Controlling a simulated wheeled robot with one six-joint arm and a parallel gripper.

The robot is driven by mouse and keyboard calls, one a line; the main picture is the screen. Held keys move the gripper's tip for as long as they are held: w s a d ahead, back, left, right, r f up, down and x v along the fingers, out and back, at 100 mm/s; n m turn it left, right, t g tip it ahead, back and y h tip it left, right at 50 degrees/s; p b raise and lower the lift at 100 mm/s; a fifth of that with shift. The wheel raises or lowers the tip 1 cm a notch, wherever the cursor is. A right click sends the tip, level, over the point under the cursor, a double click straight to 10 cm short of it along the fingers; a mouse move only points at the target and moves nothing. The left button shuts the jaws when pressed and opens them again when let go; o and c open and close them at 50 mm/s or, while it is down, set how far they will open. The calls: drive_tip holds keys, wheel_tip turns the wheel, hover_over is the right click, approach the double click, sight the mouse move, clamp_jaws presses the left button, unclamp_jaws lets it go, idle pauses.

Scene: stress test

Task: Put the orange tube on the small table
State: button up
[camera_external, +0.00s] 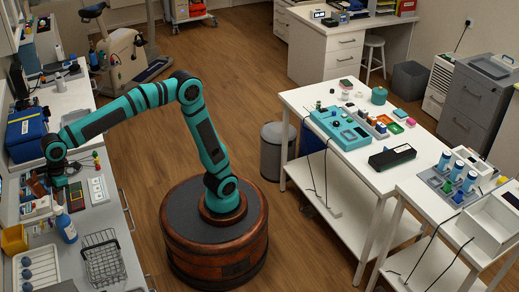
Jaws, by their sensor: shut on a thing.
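My gripper (58,178) is at the left, low over the white counter (98,216), pointing down. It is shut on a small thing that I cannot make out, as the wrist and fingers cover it. I cannot pick out the orange tube for certain. A white table (296,96) with a lower shelf stands right of my base, across a strip of floor. Another white table (405,186) stands at the lower right. I cannot tell which one is the small table.
Around my gripper are a dark tray with coloured slots (76,197), a blue-labelled bottle (66,226), a wire basket (102,258) and a blue bag (27,133). The middle table holds a teal device (338,127) and a black case (392,157). A grey bin (277,150) stands beside it.

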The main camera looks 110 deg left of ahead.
drive_tip(key=shift+f, duration=4.95)
drive_tip(key=o, duration=0.7)
drive_tip(key=shift+f, duration=0.15)
drive_tip(key=shift+c, duration=0.2)
drive_tip(key=v, duration=1.2)
drive_tip(key=shift+w, duration=0.1)
